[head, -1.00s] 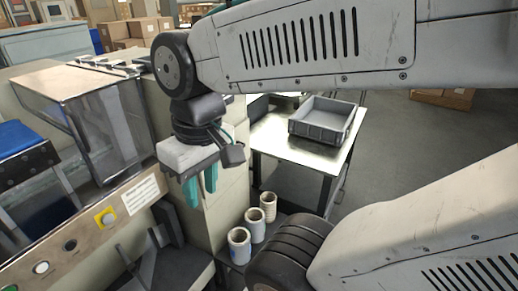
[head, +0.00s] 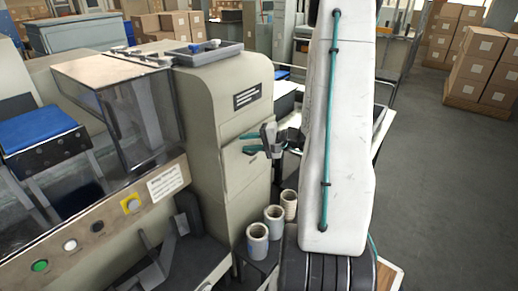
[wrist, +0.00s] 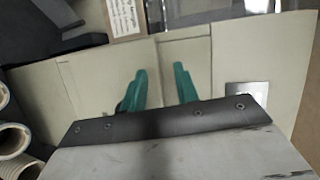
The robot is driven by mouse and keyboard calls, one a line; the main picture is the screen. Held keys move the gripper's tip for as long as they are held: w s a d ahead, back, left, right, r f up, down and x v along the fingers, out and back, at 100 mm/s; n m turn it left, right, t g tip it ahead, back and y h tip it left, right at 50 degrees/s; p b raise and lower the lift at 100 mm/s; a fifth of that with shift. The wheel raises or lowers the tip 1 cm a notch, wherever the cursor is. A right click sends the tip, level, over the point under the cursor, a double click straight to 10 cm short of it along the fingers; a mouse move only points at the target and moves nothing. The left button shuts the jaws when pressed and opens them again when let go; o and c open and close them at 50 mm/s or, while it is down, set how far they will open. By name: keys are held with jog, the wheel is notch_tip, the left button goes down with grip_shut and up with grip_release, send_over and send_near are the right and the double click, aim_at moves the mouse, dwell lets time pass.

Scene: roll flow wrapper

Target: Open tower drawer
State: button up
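The beige tower (head: 205,125) stands left of my arm in the head view, with a dark label high on its side. Below the label, seams mark the drawer front (head: 232,168), which looks flush. My gripper (head: 252,142) is beside this face, its teal fingers pointing left toward it. In the wrist view my gripper (wrist: 161,70) has its two fingers apart with nothing visible between them. The beige seamed face (wrist: 105,75) lies beyond the fingers, with a silver plate (wrist: 246,97) to the right. I cannot tell whether the fingers touch the face.
Three pale rolls (head: 257,243) stand on a dark surface below my gripper. A clear-covered machine (head: 125,105) with buttons is at left. A tray with small items (head: 205,54) lies on top of the tower. Cardboard boxes (head: 485,75) stand back right; the floor at right is open.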

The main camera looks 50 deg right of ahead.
jog(key=s+d+f+m+t+h, duration=0.2)
jog(key=s+d+f+m+h, duration=0.25)
jog(key=d+f, duration=0.5)
jog(key=shift+n+h, duration=0.25)
jog(key=shift+h, duration=0.3)
jog(key=w, duration=0.8)
jog(key=shift+d+r, duration=0.15)
jog(key=shift+d, duration=0.2)
grip_shut()
